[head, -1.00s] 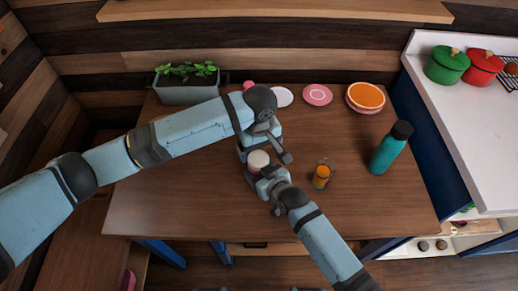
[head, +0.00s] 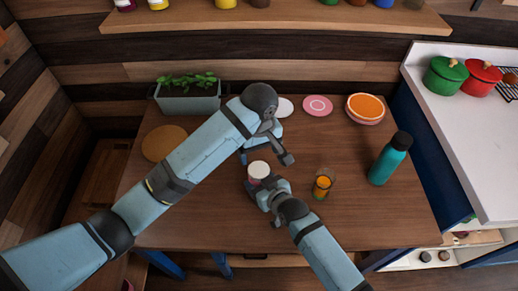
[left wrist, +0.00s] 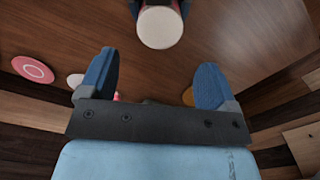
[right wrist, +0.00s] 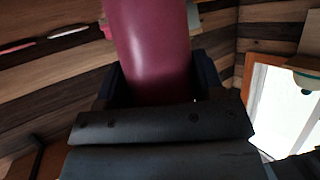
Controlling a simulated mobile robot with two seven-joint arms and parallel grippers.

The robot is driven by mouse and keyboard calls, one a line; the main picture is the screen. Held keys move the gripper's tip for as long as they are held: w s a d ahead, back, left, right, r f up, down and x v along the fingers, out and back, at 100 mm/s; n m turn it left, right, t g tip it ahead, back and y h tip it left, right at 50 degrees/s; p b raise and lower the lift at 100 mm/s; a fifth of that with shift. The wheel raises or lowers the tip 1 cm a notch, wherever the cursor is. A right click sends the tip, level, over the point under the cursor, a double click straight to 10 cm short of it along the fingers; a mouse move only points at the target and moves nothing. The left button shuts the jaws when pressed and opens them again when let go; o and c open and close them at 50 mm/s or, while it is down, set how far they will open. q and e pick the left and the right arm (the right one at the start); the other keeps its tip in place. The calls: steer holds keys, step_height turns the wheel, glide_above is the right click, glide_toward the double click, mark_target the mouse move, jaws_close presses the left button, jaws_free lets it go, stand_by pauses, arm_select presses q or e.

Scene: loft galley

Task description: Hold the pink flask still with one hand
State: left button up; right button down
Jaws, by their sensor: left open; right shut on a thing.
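The pink flask (right wrist: 150,45) stands on the table, with its round white lid (head: 258,168) on top. Its lid also shows in the left wrist view (left wrist: 160,27). My right gripper (head: 260,187) is shut around the flask's body from the near side; its dark fingers flank the flask in the right wrist view (right wrist: 158,82). My left gripper (head: 267,157) is open and empty, just behind the flask and apart from it. In the left wrist view, the gap between its fingers (left wrist: 153,80) is clear, with the lid beyond the tips.
A glass of orange drink (head: 322,186) stands close right of my right gripper. A teal bottle (head: 388,160) stands farther right. A pink plate (head: 317,105), an orange-topped bowl (head: 364,107) and a planter (head: 188,98) line the back. A round brown board (head: 163,142) lies left.

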mark_target(259, 169)
arm_select(q)
steer(key=shift+f, duration=4)
steer(key=c, duration=0.9)
steer(key=o, duration=1)
steer(key=shift+r, duration=0.15)
steer(key=shift+r, duration=2.15)
